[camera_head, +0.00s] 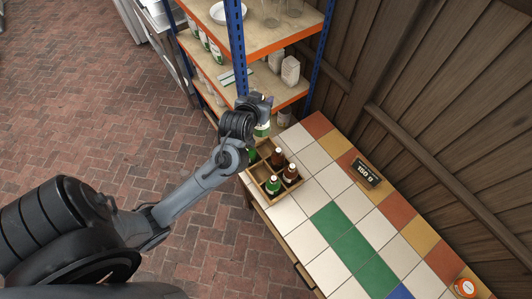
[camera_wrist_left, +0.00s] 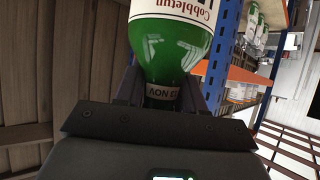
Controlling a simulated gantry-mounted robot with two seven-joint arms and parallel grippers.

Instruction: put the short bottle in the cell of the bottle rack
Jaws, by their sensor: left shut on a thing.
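My left gripper (camera_head: 256,104) is shut on the neck of a green bottle with a white label, seen close up in the left wrist view (camera_wrist_left: 172,40). In the head view the bottle (camera_head: 262,129) hangs below the gripper, just beyond the far side of the wooden bottle rack (camera_head: 287,191). The rack stands on the tiled counter. It holds two brown bottles (camera_head: 277,158) and a green bottle (camera_head: 273,185); another green shape shows at its far left corner. One cell near the middle left looks empty. The right gripper is not in view.
A blue and orange shelf unit (camera_head: 237,45) with jars and bottles stands close behind the left gripper. A black sign (camera_head: 366,173) and an orange-and-white item (camera_head: 465,287) are on the counter (camera_head: 290,215). The tiles right of the rack are clear.

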